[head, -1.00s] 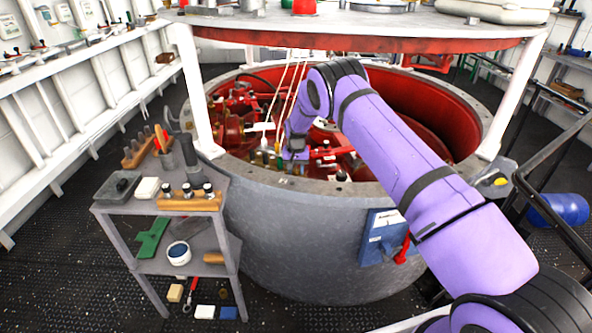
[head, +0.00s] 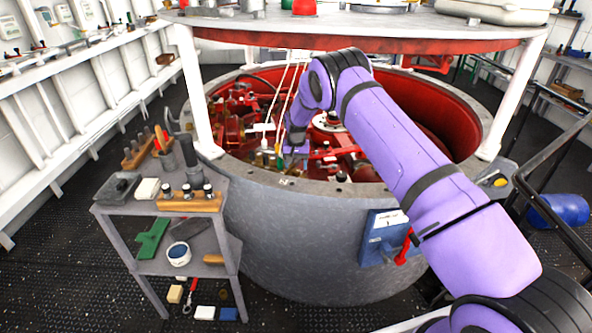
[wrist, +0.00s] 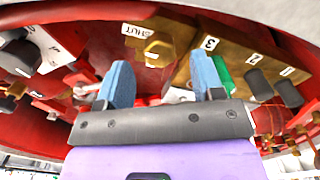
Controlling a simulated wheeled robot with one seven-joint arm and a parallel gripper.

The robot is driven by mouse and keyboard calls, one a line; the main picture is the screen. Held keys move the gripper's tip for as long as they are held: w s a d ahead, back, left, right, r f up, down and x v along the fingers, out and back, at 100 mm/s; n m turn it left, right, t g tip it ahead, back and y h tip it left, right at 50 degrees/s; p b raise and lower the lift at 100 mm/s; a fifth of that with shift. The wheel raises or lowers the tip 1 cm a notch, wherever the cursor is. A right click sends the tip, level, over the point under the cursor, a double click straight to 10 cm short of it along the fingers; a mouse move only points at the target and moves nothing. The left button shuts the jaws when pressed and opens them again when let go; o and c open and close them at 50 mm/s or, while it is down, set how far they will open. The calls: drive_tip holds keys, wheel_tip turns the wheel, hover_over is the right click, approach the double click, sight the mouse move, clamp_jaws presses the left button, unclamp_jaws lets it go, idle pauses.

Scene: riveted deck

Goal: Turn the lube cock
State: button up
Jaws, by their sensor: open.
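In the wrist view, a brass plate (wrist: 228,58) marked 3, 2 and 1 carries a green handle (wrist: 223,75) by the 3 and dark knobs (wrist: 262,84) by the 2 and 1. Left of it, a yellow brass fitting (wrist: 157,52) sits beside a white SHUT label (wrist: 137,31). I cannot tell for certain which of these is the lube cock. My gripper (wrist: 162,68) is open, its two blue fingers apart below the brass fitting and plate; the right finger overlaps the green handle in view. In the head view my gripper is small inside the red well (head: 440,125), partly hidden.
The grey round casing (head: 300,225) rims the well, and a round tabletop (head: 360,30) on white legs stands over it. White rods (head: 287,95) stand close to my gripper. A tool cart (head: 150,210) is at left and a black railing (head: 560,150) at right.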

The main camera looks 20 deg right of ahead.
sight(296, 170)
wheel_tip(296, 170, up, 8)
idle(0.4)
